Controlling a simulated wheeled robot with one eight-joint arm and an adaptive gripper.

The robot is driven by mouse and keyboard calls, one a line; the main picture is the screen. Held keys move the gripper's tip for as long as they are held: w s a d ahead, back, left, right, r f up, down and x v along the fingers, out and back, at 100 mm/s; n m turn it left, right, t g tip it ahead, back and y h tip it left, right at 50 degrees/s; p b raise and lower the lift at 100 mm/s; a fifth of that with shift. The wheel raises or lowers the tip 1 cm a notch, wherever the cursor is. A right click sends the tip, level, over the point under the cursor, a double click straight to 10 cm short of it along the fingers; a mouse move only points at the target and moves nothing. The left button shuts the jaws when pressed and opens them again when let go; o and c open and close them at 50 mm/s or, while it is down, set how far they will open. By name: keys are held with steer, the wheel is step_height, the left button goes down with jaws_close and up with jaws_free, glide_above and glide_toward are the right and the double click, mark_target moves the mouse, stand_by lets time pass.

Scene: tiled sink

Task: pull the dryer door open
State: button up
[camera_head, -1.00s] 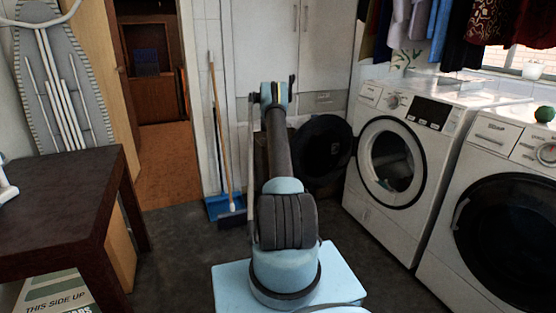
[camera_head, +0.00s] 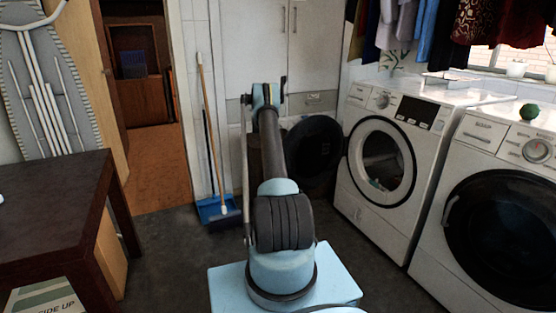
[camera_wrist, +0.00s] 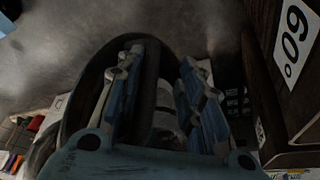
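The left white machine (camera_head: 408,150) has its round port (camera_head: 385,165) uncovered. Its dark round door (camera_head: 322,155) stands swung wide to the left, partly behind my arm. The right white machine (camera_head: 470,165) has its dark round door (camera_head: 505,235) shut, with a handle (camera_head: 449,210) on its left side. In the wrist view, my gripper (camera_wrist: 158,75) has its two fingers apart, and a dark curved rim (camera_wrist: 80,100), which looks like the open door's, passes behind and between them. I cannot tell whether they touch it. The head view hides the fingertips behind my arm.
A dark table (camera_head: 50,205) stands at the left near an ironing board (camera_head: 45,85). A broom (camera_head: 209,130) and a blue dustpan (camera_head: 212,210) are by the wall. Clothes hang above the machines. A green ball (camera_head: 529,111) sits on the right machine. Floor is clear left of my base.

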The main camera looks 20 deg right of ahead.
steer(key=v, duration=1.1)
steer(key=shift+r, duration=0.4)
steer(key=shift+a, duration=0.15)
